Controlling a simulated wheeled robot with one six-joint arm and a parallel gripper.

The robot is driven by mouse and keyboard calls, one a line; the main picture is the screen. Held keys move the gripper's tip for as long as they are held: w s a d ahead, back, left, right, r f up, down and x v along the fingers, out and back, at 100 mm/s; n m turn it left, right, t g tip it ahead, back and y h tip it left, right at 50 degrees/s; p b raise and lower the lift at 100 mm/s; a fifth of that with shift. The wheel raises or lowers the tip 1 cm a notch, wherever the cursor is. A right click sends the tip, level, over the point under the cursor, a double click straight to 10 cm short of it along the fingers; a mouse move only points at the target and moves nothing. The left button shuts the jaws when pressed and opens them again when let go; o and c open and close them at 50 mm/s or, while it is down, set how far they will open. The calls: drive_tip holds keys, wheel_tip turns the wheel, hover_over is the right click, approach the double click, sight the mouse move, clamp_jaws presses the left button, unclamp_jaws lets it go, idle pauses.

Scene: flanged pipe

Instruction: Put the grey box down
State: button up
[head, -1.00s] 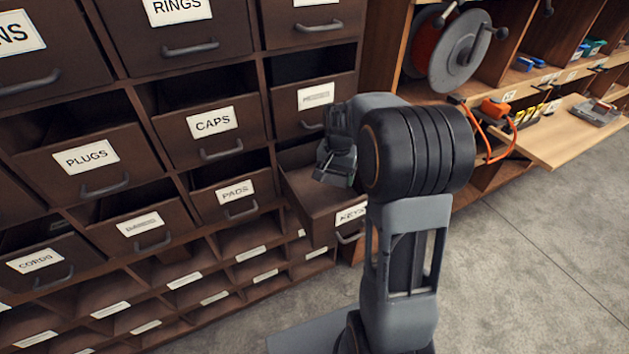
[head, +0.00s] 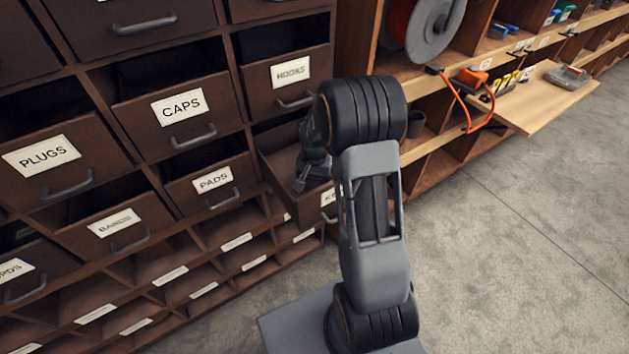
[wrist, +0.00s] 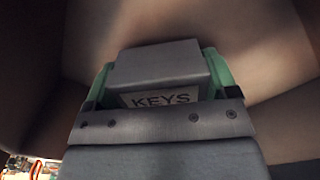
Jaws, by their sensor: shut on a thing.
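The grey box (wrist: 160,63) sits between the green fingertips of my gripper (wrist: 160,75) in the wrist view. A white label reading KEYS shows just below its grey upper face, partly covered by the gripper's body. In the head view my gripper (head: 310,172) points down at the pulled-out drawer (head: 270,172) marked with a KEYS label. My arm covers part of that drawer and its label. Brown walls surround the box in the wrist view. I cannot tell whether the box touches the drawer's floor. The box is not clearly visible in the head view.
Other labelled drawers surround it: HOOKS (head: 288,85) above, PADS (head: 212,192) to the left, and CAPS (head: 178,120) at upper left. A shelf unit with a cable reel (head: 436,30) and a pull-out wooden board (head: 540,98) stands to the right. The floor (head: 540,240) at right is clear.

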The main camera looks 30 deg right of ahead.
drive_tip(key=shift+f, duration=0.5)
drive_tip(key=shift+f, duration=0.1)
drive_tip(key=o, duration=1)
wheel_tip(320, 180, up, 12)
drive_tip(key=shift+f, duration=0.2)
drive_tip(key=shift+s+a+r+n+t, duration=0.6)
drive_tip(key=shift+s+a+r+n, duration=0.8)
drive_tip(key=shift+s, duration=1.45)
drive_tip(key=shift+s+a+r+n+t, duration=0.6)
drive_tip(key=shift+s+a+r+n, duration=0.85)
drive_tip(key=shift+s, duration=1.35)
drive_tip(key=shift+s+a+r+n+t, duration=0.6)
drive_tip(key=shift+s+a+r+n, duration=0.35)
drive_tip(key=shift+s+a, duration=1.4)
